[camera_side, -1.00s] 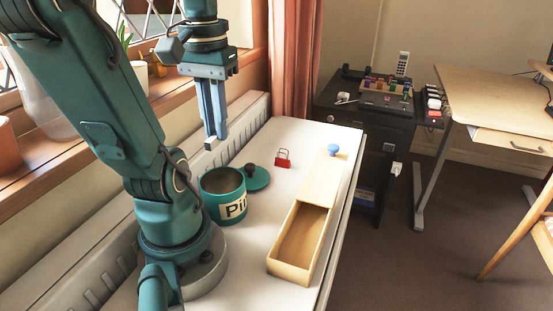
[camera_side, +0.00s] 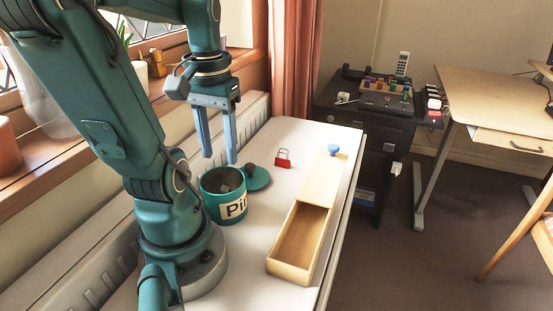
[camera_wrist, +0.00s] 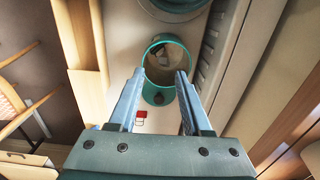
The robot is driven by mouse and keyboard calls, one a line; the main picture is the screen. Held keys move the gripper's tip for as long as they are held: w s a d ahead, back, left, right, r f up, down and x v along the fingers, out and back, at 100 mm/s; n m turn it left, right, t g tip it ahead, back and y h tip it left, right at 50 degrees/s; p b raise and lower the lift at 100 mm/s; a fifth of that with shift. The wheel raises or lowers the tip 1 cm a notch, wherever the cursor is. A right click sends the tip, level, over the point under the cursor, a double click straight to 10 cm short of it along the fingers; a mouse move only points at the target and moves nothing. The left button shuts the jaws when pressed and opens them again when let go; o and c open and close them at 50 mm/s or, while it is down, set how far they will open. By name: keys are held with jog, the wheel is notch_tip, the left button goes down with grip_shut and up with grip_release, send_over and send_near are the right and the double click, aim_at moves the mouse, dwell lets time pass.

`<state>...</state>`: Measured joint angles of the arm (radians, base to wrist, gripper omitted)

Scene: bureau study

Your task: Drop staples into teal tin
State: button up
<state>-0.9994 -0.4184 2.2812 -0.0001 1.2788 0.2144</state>
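The teal tin (camera_side: 232,208) stands upright and lidless on the white surface, beside my arm's base; its label is partly seen. Pale grey pieces, seemingly the staples (camera_wrist: 170,55), lie inside it; they also show in the side view (camera_side: 231,186). Its teal lid (camera_side: 259,178), with a dark knob, lies flat just behind it. My gripper (camera_side: 220,160) is open and empty above the tin, fingers pointing down. In the wrist view, the tin's mouth (camera_wrist: 187,56) shows beyond and between the fingertips.
A red clip (camera_side: 282,162) stands behind the lid. A long wooden box (camera_side: 279,268) lies at right, half open, with a blue knob (camera_side: 333,149) on its sliding lid. A radiator (camera_side: 247,120) and window sill border the left side.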

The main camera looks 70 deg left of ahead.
jog(key=shift+r, duration=2.55)
jog(key=shift+w+d, duration=0.1)
jog(key=w+d+f+m+t, duration=0.2)
jog(key=d+m, duration=0.2)
jog(key=d, duration=0.2)
jog(key=w+d+f+m+t, duration=0.2)
jog(key=w+d+m+t, duration=0.1)
jog(key=d+m, duration=0.2)
jog(key=shift+w+d+t, duration=0.3)
jog(key=shift+w+d, duration=0.05)
jog(key=shift+d, duration=0.1)
jog(key=shift+c, duration=0.3)
